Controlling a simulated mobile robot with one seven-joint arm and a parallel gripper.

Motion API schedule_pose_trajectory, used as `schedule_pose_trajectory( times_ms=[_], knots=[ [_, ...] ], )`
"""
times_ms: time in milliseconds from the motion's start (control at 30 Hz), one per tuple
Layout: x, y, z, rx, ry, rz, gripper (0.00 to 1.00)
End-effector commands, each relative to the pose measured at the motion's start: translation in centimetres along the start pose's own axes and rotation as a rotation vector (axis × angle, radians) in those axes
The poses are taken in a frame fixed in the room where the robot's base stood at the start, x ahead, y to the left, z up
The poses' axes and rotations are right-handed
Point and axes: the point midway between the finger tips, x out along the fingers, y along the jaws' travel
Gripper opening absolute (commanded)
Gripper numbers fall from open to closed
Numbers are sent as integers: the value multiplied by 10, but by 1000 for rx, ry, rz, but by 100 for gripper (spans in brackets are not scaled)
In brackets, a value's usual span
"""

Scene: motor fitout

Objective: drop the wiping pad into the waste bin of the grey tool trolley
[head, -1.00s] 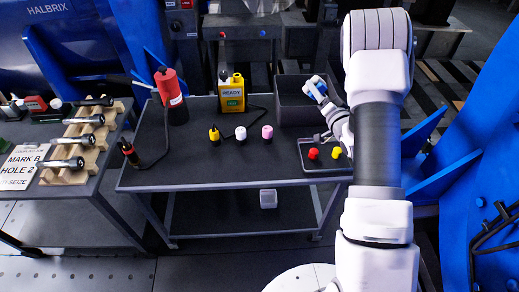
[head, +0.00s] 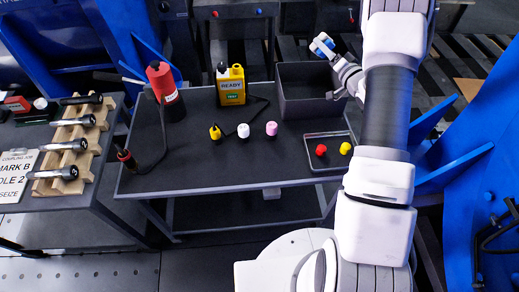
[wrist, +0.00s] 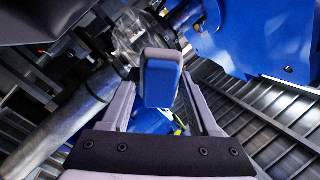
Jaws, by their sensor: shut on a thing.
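My gripper (head: 326,47) is shut on the wiping pad (wrist: 160,78), a small blue block with a pale grey side. The pad sits between the two fingertips in the wrist view. In the head view the pad (head: 320,43) shows at the back edge of the open dark grey bin (head: 300,109) on the grey tool trolley (head: 250,165). It appears raised above the rim; whether it is over the opening or behind it, I cannot tell. The bin stands at the trolley's back right, and my arm covers part of its right side.
A small tray (head: 326,166) with a red and a yellow knob lies in front of the bin. Yellow, white and pink-capped bottles, a yellow READY unit (head: 231,88) and a red cylinder (head: 165,85) stand further left. Blue machinery (head: 460,170) flanks the right.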

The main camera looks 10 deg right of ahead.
Motion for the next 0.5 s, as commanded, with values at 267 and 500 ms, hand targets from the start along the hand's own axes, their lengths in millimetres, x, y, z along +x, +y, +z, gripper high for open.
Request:
schedule_pose_trajectory(
  times_ms=[267, 500],
  knots=[
    [0, 17, 19, 0, -2, -1, 9],
    [0, 35, 40, -1, -1, 0, 9]
  ],
)
